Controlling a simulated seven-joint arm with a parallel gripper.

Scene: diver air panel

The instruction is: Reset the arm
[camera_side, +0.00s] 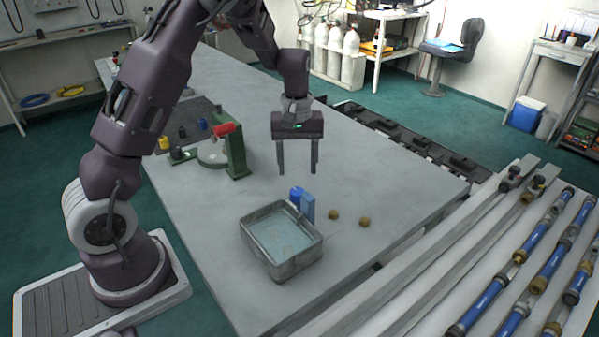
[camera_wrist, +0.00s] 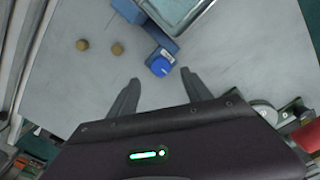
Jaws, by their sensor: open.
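My gripper (camera_side: 297,172) hangs above the grey table (camera_side: 350,190), fingers pointing down, open and with nothing between the fingers. In the wrist view its two fingers (camera_wrist: 160,85) are spread apart over bare table.
A metal tray (camera_side: 281,268) with liquid stands beside the blue part. Two small brass pieces (camera_side: 333,214) (camera_side: 364,221) lie to its right. A green stand with a red part (camera_side: 236,152) is left of my gripper. Blue pipes (camera_side: 535,240) lie on a rack at right. The table's right middle is clear.

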